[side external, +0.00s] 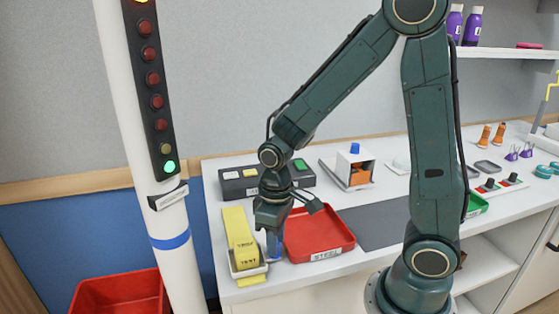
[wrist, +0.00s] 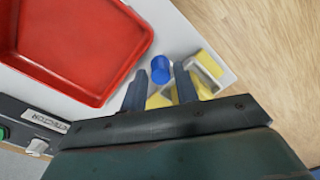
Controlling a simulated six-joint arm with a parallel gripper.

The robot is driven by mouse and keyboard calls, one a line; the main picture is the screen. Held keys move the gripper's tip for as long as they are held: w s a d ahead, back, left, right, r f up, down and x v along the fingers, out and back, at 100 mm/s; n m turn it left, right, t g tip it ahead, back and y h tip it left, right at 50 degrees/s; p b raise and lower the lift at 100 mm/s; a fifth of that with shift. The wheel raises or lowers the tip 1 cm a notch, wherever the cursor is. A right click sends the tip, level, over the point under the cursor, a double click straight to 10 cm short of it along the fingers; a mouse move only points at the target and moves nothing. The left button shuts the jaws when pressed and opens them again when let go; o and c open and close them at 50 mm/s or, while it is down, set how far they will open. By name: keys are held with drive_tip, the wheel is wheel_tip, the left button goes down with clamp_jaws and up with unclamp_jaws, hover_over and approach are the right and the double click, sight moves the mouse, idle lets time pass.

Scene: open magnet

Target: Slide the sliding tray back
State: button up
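A yellow strip (side external: 240,235) with dark lettering lies at the left front of the bench, with a small white tray-like holder (side external: 247,262) at its front end. I take this holder to be the sliding tray. It also shows in the wrist view (wrist: 205,70). A blue upright peg (side external: 276,247) stands beside it; in the wrist view the peg (wrist: 160,70) lies just beyond and between my fingertips. My gripper (side external: 272,232) points down near the peg. Its two fingers (wrist: 159,84) are apart. I cannot tell whether either touches the peg.
A red tray (side external: 318,254) labelled STEEL stands close to the right of my gripper. A dark box (side external: 238,185) with buttons is behind. A white post (side external: 147,140) with lamps rises at the left.

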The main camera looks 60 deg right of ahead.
drive_tip(key=shift+f, duration=0.45)
clamp_jaws()
drive_tip(key=shift+d, duration=0.1)
drive_tip(key=w+d, duration=1.2)
drive_tip(key=shift+w+d, duration=0.1)
drive_tip(key=shift+w, duration=0.1)
